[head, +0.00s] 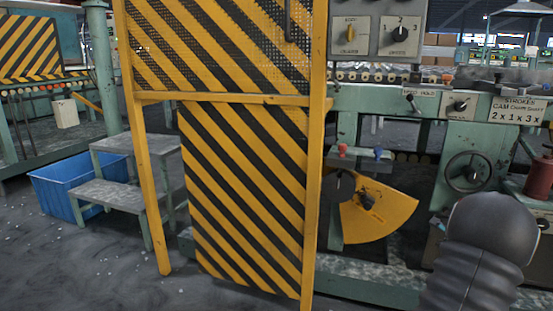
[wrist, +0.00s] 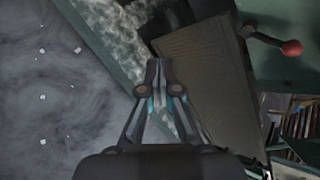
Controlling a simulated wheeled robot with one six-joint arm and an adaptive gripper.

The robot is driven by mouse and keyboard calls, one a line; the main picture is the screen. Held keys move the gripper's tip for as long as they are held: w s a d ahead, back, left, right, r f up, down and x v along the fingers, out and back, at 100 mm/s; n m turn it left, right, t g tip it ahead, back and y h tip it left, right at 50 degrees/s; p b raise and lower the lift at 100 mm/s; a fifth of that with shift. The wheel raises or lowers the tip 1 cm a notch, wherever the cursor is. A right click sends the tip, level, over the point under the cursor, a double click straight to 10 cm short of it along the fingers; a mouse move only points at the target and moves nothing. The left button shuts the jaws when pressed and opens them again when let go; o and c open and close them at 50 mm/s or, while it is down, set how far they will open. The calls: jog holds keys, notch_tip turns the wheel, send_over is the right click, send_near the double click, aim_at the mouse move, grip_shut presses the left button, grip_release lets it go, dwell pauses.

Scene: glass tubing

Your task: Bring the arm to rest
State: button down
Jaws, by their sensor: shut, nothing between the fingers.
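My gripper (wrist: 158,66) shows in the wrist view with its two fingers together and nothing between them. It points over the grey floor and the edge of a green machine frame. In the head view a dark rounded link of my arm stands at the lower right, in front of the green machine (head: 380,101).
A yellow-and-black striped guard (head: 240,190) stands in the middle. A yellow quadrant with a lever (head: 385,212) and a handwheel (head: 468,171) are on the machine. Steps (head: 135,160) and a blue bin (head: 55,190) stand left. A red-knobbed lever (wrist: 291,48) is near the gripper.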

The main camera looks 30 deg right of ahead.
jog(key=w+a+r+n+g+y+p, duration=0.1)
jog(key=a+r+n+y, duration=0.3)
jog(key=a, duration=0.7)
jog(key=w+a+r+n+g+p, duration=0.1)
jog(key=w+a+n, duration=0.1)
jog(key=a+n, duration=0.6)
jog(key=w+a+r+n+g+y+p, duration=0.1)
jog(key=a+r+n+y, duration=0.15)
jog(key=a, duration=1.05)
jog(key=s+a+r+n+p, duration=0.2)
jog(key=s+a+r+n, duration=0.2)
jog(key=a, duration=0.7)
jog(key=s+a+r+n+p, duration=0.3)
jog(key=s+a+r+n, duration=0.2)
jog(key=a, duration=0.6)
jog(key=s+a+r+n+p, duration=0.2)
jog(key=s+a+r+n, duration=0.2)
jog(key=a, duration=0.8)
notch_tip(320, 180, up, 3)
jog(key=n+h, duration=0.1)
jog(key=n, duration=0.3)
jog(key=shift+s, duration=0.25)
